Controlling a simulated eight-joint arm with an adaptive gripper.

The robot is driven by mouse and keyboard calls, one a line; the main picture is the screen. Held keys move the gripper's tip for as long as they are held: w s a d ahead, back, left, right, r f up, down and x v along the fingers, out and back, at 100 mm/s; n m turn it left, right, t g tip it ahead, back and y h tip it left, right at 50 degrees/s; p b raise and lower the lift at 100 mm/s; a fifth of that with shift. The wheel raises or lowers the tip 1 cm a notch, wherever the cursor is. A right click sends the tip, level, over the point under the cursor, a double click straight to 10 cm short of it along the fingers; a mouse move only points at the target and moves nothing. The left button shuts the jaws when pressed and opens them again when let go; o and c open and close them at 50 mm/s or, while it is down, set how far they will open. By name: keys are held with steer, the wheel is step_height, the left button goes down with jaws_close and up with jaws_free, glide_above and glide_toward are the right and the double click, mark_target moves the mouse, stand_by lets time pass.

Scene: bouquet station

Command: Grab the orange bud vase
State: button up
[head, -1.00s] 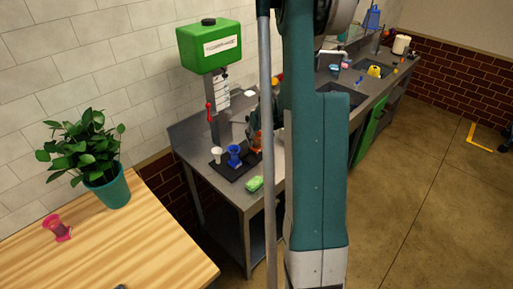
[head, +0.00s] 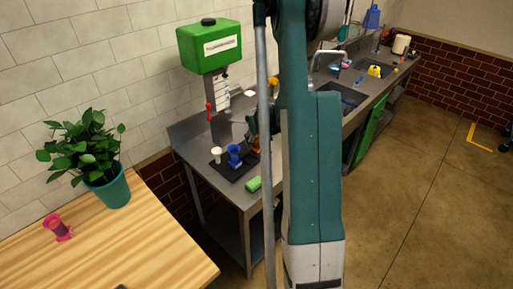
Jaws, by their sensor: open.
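The orange bud vase (head: 257,144) is on the steel counter, at the right end of the black mat (head: 228,174). My gripper and arm hide much of it in the head view. A blue vase (head: 235,156) and a white cup-like vessel (head: 216,154) stand to its left on the mat. My gripper (head: 251,136) is open, right at the orange vase and overlapping its upper left part. I cannot tell whether the fingers are around the vase or touch it.
A green dispenser (head: 209,46) on a post stands behind the mat. A green sponge (head: 253,185) lies in front, near the counter (head: 245,202) edge. A wooden table (head: 130,240) holds a potted plant (head: 113,190) and a pink vase (head: 58,228). My arm blocks the counter's middle.

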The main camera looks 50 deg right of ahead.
steer(key=c, duration=1.2)
steer(key=shift+r, duration=0.2)
steer(key=shift+r, duration=1.5)
steer(key=s+a, duration=0.2)
steer(key=s, duration=0.3)
steer(key=s+a+b, duration=0.1)
steer(key=s+a, duration=0.1)
steer(key=s, duration=0.4)
steer(key=s+a, duration=0.3)
steer(key=s, duration=0.2)
steer(key=shift+s, duration=0.3)
